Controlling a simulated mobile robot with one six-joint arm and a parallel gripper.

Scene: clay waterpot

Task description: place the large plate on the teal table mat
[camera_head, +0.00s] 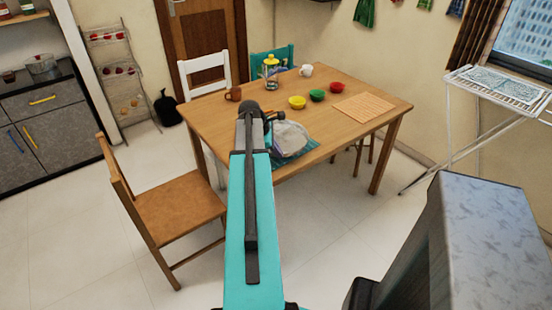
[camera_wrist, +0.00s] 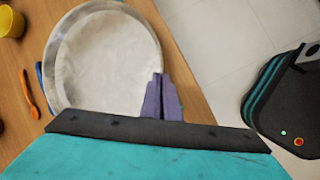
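The large plate (camera_head: 291,139) is round and greyish white. In the head view it is over the teal table mat (camera_head: 311,146), whose edges show around it; I cannot tell whether they touch. The plate fills much of the upper left of the wrist view (camera_wrist: 103,58). My gripper's purple fingers (camera_wrist: 159,80) are close together at the plate's near right rim and appear shut on it.
Yellow (camera_head: 297,102), green (camera_head: 317,96) and red (camera_head: 337,87) bowls stand behind the plate. An orange utensil (camera_wrist: 38,95) lies beside the plate. A wooden chair (camera_head: 170,204) stands left.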

